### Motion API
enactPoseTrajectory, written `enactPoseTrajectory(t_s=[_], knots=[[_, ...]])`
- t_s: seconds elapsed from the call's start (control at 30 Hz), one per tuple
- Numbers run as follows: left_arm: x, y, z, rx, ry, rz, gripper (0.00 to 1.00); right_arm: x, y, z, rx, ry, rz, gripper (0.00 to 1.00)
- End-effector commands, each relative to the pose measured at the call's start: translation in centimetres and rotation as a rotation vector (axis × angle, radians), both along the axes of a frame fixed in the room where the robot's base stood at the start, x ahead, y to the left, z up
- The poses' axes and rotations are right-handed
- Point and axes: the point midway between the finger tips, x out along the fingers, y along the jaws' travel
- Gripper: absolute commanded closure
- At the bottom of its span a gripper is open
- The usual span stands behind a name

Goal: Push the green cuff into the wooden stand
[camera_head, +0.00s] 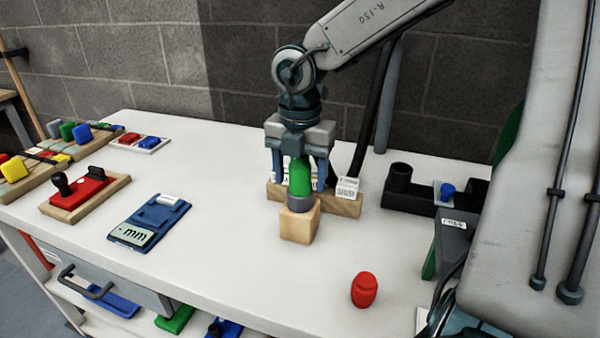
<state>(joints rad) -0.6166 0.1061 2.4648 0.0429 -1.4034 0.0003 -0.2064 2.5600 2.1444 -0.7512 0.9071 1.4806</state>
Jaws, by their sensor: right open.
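The green cuff (300,176) stands upright over a grey ring or collar (299,203) on the small wooden stand (300,226), near the middle of the table. How deep the cuff sits in the stand cannot be told. My right gripper (299,178) points down from above with its jaws open. Its two fingers are on either side of the cuff, with a gap visible between. The top of the cuff is close under the gripper's palm; whether they touch is unclear. My left gripper is not in view.
A longer wooden block (341,206) with white labels stands behind the stand. A red piece (364,290) stands at the front right. A blue gauge (148,222), a red-topped wooden board (84,195) and boards with coloured blocks lie left. A dark holder (408,192) stands right.

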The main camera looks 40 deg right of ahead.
Motion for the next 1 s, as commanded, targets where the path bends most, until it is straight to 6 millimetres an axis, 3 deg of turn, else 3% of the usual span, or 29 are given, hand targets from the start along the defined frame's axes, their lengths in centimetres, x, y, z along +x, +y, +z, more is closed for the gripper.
enactPoseTrajectory(t_s=[0.7,1.0], knots=[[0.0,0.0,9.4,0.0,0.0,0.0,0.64,0.0,0.0,9.4,0.0,0.0,0.0,0.37],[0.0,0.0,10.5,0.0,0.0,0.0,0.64,0.0,0.0,10.5,0.0,0.0,0.0,0.37]])
